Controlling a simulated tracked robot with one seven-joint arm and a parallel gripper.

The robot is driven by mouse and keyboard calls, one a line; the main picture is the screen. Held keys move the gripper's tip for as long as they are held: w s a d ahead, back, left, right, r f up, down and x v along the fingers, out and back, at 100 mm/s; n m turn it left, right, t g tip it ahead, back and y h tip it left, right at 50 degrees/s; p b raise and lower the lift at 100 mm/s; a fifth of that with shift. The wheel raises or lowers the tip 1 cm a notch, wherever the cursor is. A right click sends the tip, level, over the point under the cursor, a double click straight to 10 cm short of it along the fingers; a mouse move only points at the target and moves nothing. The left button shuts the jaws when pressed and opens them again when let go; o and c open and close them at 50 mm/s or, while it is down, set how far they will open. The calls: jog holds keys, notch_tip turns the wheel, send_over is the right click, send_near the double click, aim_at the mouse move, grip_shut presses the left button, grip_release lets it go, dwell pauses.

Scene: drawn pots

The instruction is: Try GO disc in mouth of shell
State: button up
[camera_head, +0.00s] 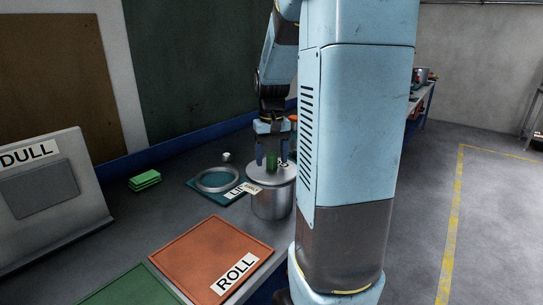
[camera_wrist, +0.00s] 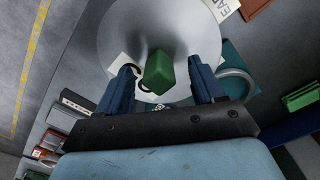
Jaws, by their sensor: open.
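A grey metal disc (camera_head: 265,173) with a green block-shaped knob (camera_head: 271,160) lies over the top of a steel pot, the shell (camera_head: 271,205). I cannot tell whether it sits down in the mouth or only rests on the rim. A small white tag on the disc is too small to read surely. My gripper (camera_head: 272,154) is open, pointing down, with one finger on each side of the knob. In the wrist view the disc (camera_wrist: 145,30) fills the top middle, and the knob (camera_wrist: 158,70) stands between my gripper's (camera_wrist: 163,80) fingers with gaps beside it. The disc hides the mouth.
A metal ring (camera_head: 205,189) lies on a teal mat (camera_head: 195,181) left of the pot, with a small white piece (camera_head: 226,156) behind. Green blocks (camera_head: 144,180), a DULL stand (camera_head: 50,195), a red ROLL board (camera_head: 200,252) and a green board (camera_head: 130,290) are farther left and in front.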

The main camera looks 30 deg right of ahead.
aim_at(271, 153)
jog(key=shift+r, duration=0.1)
notch_tip(271, 153, up, 14)
jog(key=shift+f, duration=0.25)
jog(key=shift+a, duration=0.1)
dwell(1.0)
jog(key=s+a+f+n+t, duration=0.1)
jog(key=s+a+f+t, duration=0.1)
jog(key=s+a, duration=0.6)
jog(key=s+a+f+n+t, duration=0.2)
jog(key=s+a+f+t, duration=0.1)
jog(key=s+a, duration=0.5)
jog(key=shift+s+t, duration=0.3)
jog(key=shift+s, duration=0.35)
jog(key=shift+d, duration=0.1)
dwell(0.3)
